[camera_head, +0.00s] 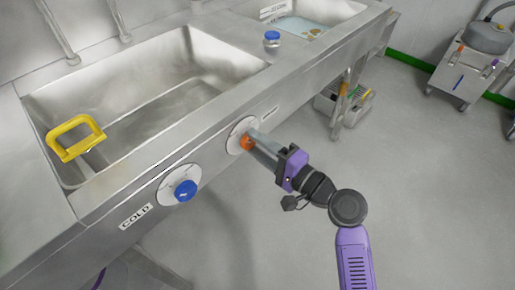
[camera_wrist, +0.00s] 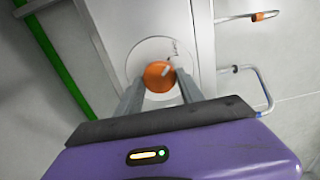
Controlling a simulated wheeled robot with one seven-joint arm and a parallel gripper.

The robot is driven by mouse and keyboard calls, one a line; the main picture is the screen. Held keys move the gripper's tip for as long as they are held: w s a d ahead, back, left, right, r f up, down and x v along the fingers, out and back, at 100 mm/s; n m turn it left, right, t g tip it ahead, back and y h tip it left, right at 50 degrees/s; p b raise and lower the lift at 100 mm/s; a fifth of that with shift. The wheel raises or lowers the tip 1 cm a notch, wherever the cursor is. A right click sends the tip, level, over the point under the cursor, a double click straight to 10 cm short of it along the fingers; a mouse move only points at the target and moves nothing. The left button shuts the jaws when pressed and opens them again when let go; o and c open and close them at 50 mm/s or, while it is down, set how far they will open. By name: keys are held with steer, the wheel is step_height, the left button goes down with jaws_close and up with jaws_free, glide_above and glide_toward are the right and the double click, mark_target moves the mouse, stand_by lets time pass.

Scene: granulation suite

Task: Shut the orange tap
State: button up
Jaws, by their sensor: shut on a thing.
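The orange tap (camera_head: 246,143) is a round knob on a white dial plate (camera_head: 238,133) on the front panel of the steel sink unit. In the wrist view the orange tap (camera_wrist: 159,76) sits between the two fingers, with a white mark on its face. My gripper (camera_head: 253,141) reaches it from the lower right and is shut on it. The wrist view shows my gripper's fingers (camera_wrist: 160,88) on either side of the knob. The fingers hide part of the tap in the head view.
A blue knob (camera_head: 185,190) marked COLD is on the same panel, lower left. A yellow handle (camera_head: 76,138) lies at the large basin's left. A blue-capped jar (camera_head: 272,39) stands on the counter. A trolley (camera_head: 470,68) is at upper right. The floor in front is clear.

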steer(key=shift+f, duration=0.1)
stand_by(0.3)
steer(key=o, duration=1.4)
steer(key=v, duration=0.8)
